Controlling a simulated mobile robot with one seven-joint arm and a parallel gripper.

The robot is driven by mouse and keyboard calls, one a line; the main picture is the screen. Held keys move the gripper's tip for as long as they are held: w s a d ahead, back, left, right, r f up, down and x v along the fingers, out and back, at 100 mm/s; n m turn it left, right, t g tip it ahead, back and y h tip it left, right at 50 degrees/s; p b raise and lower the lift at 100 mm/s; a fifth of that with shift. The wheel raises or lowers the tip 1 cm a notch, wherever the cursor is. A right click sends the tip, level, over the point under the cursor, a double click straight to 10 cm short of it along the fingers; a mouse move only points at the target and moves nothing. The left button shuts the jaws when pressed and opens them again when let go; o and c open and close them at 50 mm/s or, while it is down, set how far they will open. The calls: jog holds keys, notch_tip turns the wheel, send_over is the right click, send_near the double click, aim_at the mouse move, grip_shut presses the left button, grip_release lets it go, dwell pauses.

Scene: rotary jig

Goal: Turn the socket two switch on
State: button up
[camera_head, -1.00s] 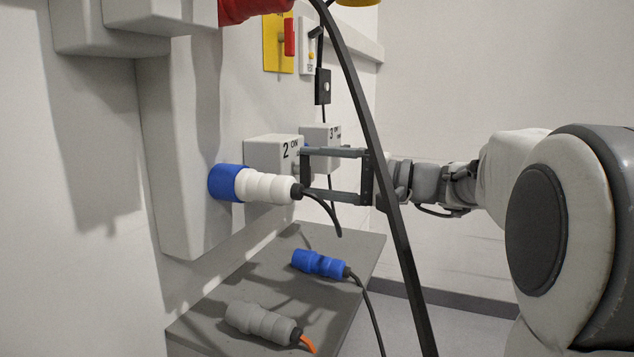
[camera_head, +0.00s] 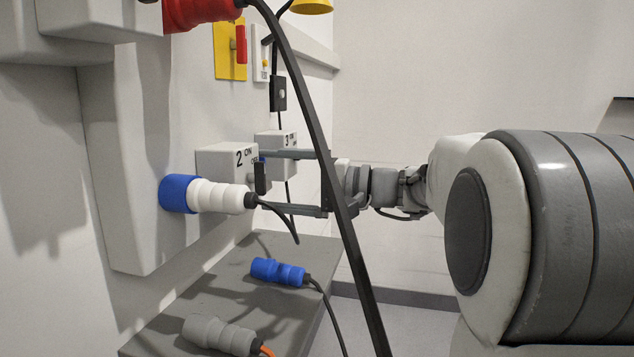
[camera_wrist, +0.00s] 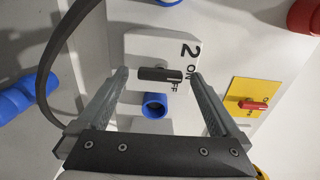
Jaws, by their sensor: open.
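The socket two box (camera_head: 222,158) is a light grey block on the wall, marked 2 and ON. In the wrist view the box (camera_wrist: 140,45) shows its black switch handle (camera_wrist: 160,75) above a blue round socket (camera_wrist: 154,106). The handle lies crosswise in that picture, its right end by the ON and OFF lettering, partly covering OFF. My gripper (camera_wrist: 159,76) is open, one finger on each side of the handle, with gaps visible and nothing held.
Box three (camera_head: 272,148) is just behind. A blue plug (camera_head: 278,271) and a grey plug (camera_head: 218,335) lie on the shelf (camera_head: 180,320). A yellow switch plate (camera_wrist: 252,93) is to the right.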

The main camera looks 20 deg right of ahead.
jog(key=p+v, duration=0.2)
jog(key=v, duration=1.4)
jog(key=shift+s+d+p, duration=0.2)
jog(key=shift+d+p, duration=0.05)
jog(key=shift+p, duration=0.05)
jog(key=shift+r, duration=0.1)
